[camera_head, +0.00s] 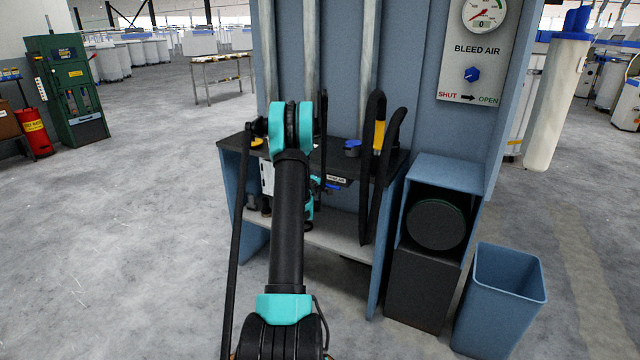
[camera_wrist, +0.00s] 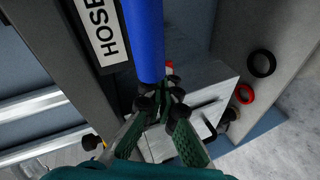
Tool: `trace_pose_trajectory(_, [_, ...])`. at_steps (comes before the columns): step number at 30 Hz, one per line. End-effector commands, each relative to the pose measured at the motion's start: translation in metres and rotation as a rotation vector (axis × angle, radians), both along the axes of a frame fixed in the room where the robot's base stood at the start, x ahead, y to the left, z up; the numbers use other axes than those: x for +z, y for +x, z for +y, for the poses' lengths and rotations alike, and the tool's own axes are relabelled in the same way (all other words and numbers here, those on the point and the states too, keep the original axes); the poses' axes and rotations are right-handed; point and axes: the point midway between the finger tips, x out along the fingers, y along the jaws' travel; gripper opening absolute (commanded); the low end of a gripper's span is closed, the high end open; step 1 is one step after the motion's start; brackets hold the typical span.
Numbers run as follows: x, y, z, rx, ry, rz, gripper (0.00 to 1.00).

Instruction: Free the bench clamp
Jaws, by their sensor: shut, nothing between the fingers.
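A blue bar-like part (camera_wrist: 143,40) runs down from the top of the wrist view, beside a white label (camera_wrist: 98,32) reading "HOSE". It may belong to the bench clamp, but I cannot tell. My gripper (camera_wrist: 162,98) is shut and empty at the lower end of the blue part; whether they touch is unclear. A small red-tipped piece (camera_wrist: 169,68) shows just beyond the fingertips. In the head view, a bit of blue (camera_head: 333,187) shows under the front edge of the dark bench top (camera_head: 230,143), near a small label.
A pale box (camera_wrist: 207,90) stands below my gripper on the lower shelf (camera_head: 335,240), near a black ring (camera_wrist: 262,63) and a red ring (camera_wrist: 244,93). Black hoses (camera_head: 372,170) hang at the bench's right. A blue bin (camera_head: 508,270) stands farther right; floor at left is clear.

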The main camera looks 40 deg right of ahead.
Motion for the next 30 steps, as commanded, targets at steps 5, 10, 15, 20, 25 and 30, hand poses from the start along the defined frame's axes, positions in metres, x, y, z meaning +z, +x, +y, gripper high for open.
trace_pose_trajectory(5, [0.013,-0.021,0.030,0.002,0.000,0.000,0.00])
trace_pose_trajectory(10, [0.024,-0.040,0.054,0.002,0.000,-0.001,0.00])
trace_pose_trajectory(15, [0.031,-0.051,0.070,0.002,0.000,-0.001,0.00])
trace_pose_trajectory(20, [0.034,-0.056,0.076,0.001,0.000,0.000,0.00])
trace_pose_trajectory(25, [0.034,-0.056,0.077,0.001,0.000,0.000,0.00])
trace_pose_trajectory(30, [0.034,-0.056,0.076,0.001,0.000,0.000,0.00])
